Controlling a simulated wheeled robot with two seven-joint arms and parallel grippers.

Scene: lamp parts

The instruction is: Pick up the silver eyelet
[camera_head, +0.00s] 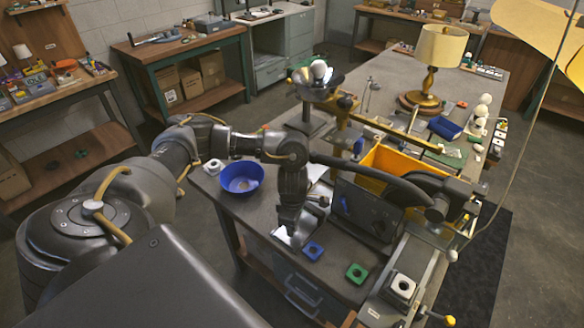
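I cannot pick out a silver eyelet for certain at this size. Small square holders with round centres sit near the front of the bench: a blue one (313,251), a green one (357,273) and a white one (403,286). Another white one (214,167) is at the bench's left edge. My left gripper (300,226) points down over the front of the bench, just up and left of the blue holder. Its fingers have shiny light patches; their gap and anything between them are unclear. My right gripper is not in view.
A blue bowl (240,178) stands left of my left gripper. A yellow bin (392,164) and a dark upright panel (366,212) stand to the right. A brass lamp (440,52) is farther back on the bench (386,70). The surface around the blue and green holders is mostly clear.

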